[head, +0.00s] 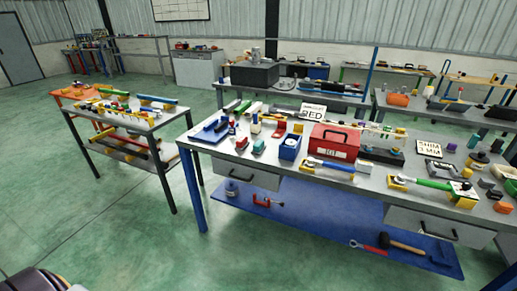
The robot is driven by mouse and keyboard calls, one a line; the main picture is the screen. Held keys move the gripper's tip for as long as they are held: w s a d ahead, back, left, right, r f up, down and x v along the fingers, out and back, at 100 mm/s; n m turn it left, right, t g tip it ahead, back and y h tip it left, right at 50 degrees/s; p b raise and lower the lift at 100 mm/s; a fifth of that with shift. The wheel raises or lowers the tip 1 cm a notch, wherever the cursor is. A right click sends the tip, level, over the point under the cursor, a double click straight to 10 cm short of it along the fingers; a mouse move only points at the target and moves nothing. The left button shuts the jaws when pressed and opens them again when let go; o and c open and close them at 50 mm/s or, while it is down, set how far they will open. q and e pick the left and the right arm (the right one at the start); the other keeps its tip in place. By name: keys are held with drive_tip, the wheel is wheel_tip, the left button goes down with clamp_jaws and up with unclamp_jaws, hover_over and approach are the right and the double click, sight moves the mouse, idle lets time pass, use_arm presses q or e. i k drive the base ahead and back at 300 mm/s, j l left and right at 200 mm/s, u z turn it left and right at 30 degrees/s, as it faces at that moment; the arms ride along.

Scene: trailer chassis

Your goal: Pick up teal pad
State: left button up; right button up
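A small teal block (259,147), which looks like the teal pad, sits near the front left part of the long grey workbench (215,147). It stands just left of a blue open-topped box (290,147) and right of a small white and red item (241,143). Another small teal-green piece (473,140) shows at the right end of the bench, too small to tell what it is. Neither of my grippers shows in the head view.
A red toolbox (334,142) stands mid-bench, with a blue tool tray (211,131) at the left end. The bench's blue lower shelf (310,215) holds a few tools. A smaller table (150,118) stands left. Green floor (110,235) in front is clear.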

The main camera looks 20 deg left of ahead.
sight(257, 148)
drive_tip(key=i+j+z, duration=0.1)
drive_tip(key=j+z, duration=0.3)
drive_tip(key=j, duration=0.85)
drive_tip(key=k+j+z, duration=0.1)
drive_tip(key=j+z, duration=0.3)
drive_tip(key=j, duration=0.85)
